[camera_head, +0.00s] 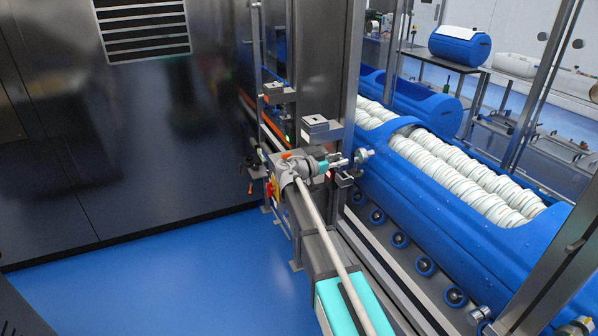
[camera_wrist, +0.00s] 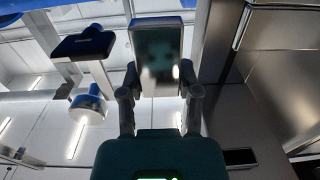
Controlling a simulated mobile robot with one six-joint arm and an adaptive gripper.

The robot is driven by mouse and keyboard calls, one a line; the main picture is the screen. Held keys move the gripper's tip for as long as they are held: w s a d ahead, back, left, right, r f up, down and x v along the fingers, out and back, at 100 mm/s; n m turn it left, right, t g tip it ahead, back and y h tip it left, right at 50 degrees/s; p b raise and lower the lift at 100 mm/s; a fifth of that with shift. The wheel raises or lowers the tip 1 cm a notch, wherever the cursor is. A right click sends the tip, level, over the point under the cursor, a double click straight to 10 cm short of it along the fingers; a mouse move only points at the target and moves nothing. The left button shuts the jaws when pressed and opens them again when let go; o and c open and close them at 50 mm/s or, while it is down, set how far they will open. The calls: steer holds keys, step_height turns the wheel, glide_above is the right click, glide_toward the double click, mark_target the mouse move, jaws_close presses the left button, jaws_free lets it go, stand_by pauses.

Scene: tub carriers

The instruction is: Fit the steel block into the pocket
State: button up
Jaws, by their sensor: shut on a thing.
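My gripper (camera_wrist: 160,92) is shut on the steel block (camera_wrist: 160,60), a shiny, mirror-like rectangular block with grey edges. In the wrist view its two fingers hold the block at the lower sides, and the block stands out beyond the fingertips. In the head view my gripper (camera_head: 341,163) is small, beside the metal frame and close to the blue tub carrier. The block cannot be made out clearly there. I cannot make out the pocket for certain in either view.
The blue tub carrier (camera_head: 420,215) with rows of white tubs lies on a roller track at right. Box-topped metal fixtures (camera_head: 315,124) stand just behind my gripper. A steel post (camera_head: 346,60) rises close by. The blue floor (camera_head: 190,285) at left is clear.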

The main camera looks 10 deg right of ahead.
mark_target(336, 168)
steer(key=v, duration=1.4)
steer(key=shift+f+b, duration=0.3)
steer(key=shift+b, duration=0.05)
steer(key=shift+d, duration=0.15)
steer(key=shift+x, duration=8)
steer(key=shift+w, duration=0.1)
steer(key=shift+f+b, duration=1.2)
steer(key=shift+f, duration=0.05)
